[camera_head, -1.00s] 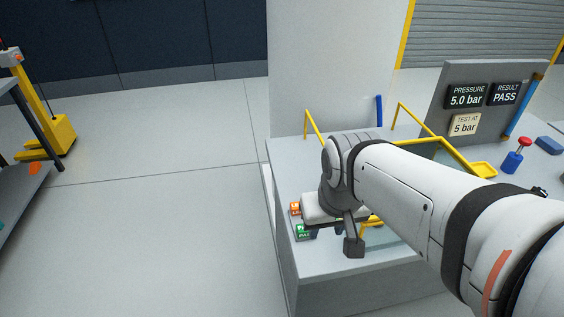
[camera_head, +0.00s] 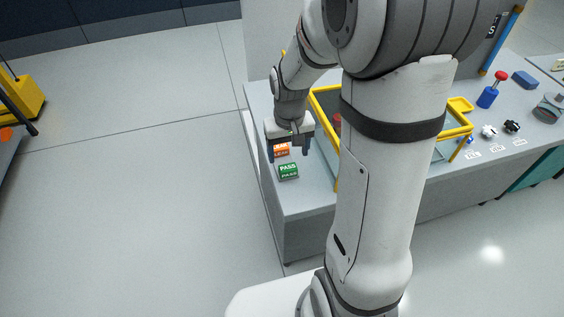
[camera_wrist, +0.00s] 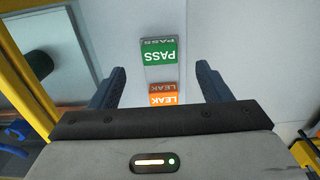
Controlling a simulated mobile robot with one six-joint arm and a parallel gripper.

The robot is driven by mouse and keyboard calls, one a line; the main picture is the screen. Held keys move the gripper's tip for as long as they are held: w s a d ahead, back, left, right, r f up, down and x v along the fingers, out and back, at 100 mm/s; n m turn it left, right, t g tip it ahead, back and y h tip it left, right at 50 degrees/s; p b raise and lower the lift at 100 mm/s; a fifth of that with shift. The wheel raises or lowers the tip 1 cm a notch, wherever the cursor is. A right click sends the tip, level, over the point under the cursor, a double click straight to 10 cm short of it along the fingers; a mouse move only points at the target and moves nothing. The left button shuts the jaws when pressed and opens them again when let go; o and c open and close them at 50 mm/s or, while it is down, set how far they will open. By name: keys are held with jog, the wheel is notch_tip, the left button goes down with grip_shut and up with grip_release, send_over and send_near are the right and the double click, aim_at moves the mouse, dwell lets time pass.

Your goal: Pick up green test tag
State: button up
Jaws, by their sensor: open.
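The green test tag (camera_head: 288,170), marked PASS, stands on the grey bench top near its left front corner. It also shows in the wrist view (camera_wrist: 159,53), upside down and ahead of the fingers. My gripper (camera_head: 288,152) is open and empty, with its fingers pointing down above the bench by an orange LEAK tag (camera_head: 281,149). In the wrist view, my gripper (camera_wrist: 161,84) has its two dark fingers apart, with the orange tag (camera_wrist: 164,96) between them and the green tag just beyond the fingertips. Neither tag is held.
A yellow-framed clear tank (camera_head: 325,92) stands right of the gripper, partly hidden by my arm. A blue valve with a red knob (camera_head: 489,92) and small fittings (camera_head: 511,126) sit farther right. Open floor (camera_head: 130,200) lies left of the bench.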

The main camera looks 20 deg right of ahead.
aim_at(288, 167)
notch_tip(288, 167, down, 7)
jog(key=shift+w+r, duration=0.1)
dwell(0.3)
jog(key=shift+c, duration=0.4)
jog(key=c, duration=1)
notch_tip(288, 167, up, 10)
jog(key=shift+a, duration=0.1)
